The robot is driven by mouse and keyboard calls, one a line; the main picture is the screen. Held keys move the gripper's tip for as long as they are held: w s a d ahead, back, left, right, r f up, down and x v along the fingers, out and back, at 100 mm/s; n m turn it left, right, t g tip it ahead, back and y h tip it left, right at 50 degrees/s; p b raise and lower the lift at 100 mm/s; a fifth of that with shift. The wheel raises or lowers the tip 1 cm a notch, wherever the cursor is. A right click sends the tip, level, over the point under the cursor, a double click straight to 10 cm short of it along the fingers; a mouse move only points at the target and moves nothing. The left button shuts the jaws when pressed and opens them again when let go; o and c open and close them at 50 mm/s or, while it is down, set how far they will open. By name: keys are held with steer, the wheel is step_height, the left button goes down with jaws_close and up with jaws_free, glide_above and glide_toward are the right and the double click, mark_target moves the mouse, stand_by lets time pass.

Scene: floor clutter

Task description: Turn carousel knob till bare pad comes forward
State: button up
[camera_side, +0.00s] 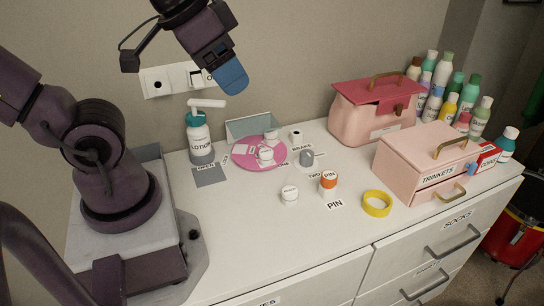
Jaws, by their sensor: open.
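The carousel (240,158) is a flat pink disc on the white top, with several pale pads or labels on it. A white round piece (266,155) stands on its front right part, and another pale piece (271,137) stands at its back; I cannot tell which is the knob. A grey knob-like cylinder (307,157) stands just right of the disc, by a label that seems to read BRAKE. My gripper (231,78), with blue fingertips, is high above and behind the carousel, touching nothing. The gap between its fingers is hidden from this side.
A lotion bottle (200,140) stands left of the carousel, and a clear bin (250,126) behind it. In front right are a white jar (289,195), an orange-topped jar (328,184) and yellow tape (377,204). Pink boxes (372,124) and several bottles fill the right.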

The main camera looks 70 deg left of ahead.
step_height(320, 180, down, 3)
steer(key=w+a+n+g, duration=0.1)
steer(key=w+a+g, duration=0.1)
steer(key=w, duration=0.1)
steer(key=m+g, duration=0.4)
steer(key=m, duration=0.6)
glide_above(307, 153)
step_height(307, 153, down, 19)
step_height(307, 153, down, 12)
steer(key=shift+f, duration=0.1)
steer(key=c, duration=0.9)
